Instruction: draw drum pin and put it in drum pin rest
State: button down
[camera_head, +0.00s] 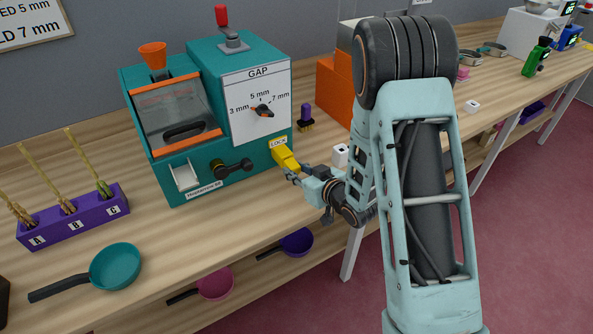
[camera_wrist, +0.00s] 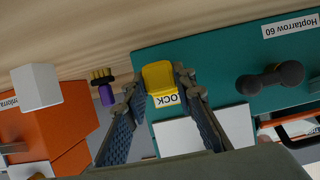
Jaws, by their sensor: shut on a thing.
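A yellow block-like piece (camera_head: 285,158), which looks like the drum pin, sits at the lower right corner of the teal machine (camera_head: 208,190), beside the LOCK label (camera_head: 278,143). My gripper (camera_head: 292,173) is at this piece, shut on it. In the wrist view the yellow piece (camera_wrist: 158,76) lies between my two fingers (camera_wrist: 156,84), against the teal face. Whether its shaft is still in the machine is hidden. A small white block (camera_head: 341,154) stands to the right on the table and also shows in the wrist view (camera_wrist: 36,87). I cannot tell for sure which thing is the drum pin rest.
A purple-handled brush (camera_head: 306,117) stands right of the machine, near an orange box (camera_head: 333,90). A black crank (camera_head: 232,168) projects from the machine's front. A purple rack (camera_head: 75,220) with wheat ears and a teal pan (camera_head: 115,266) are at the left. Table around the white block is clear.

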jog(key=shift+s+d+b, duration=0.35)
jog(key=shift+s, duration=0.15)
dwell(0.5)
jog(key=c, duration=2.1)
grip_release()
grip_shut()
jog(key=shift+s+d+b, duration=0.3)
jog(key=shift+s+d, duration=0.35)
jog(key=shift+s, duration=0.3)
jog(key=shift+s+d+b, duration=0.35)
jog(key=shift+s+d, duration=0.25)
jog(key=shift+s, duration=0.35)
jog(key=shift+s+d+b, duration=0.3)
jog(key=shift+s+d, duration=0.35)
jog(key=shift+s, duration=0.3)
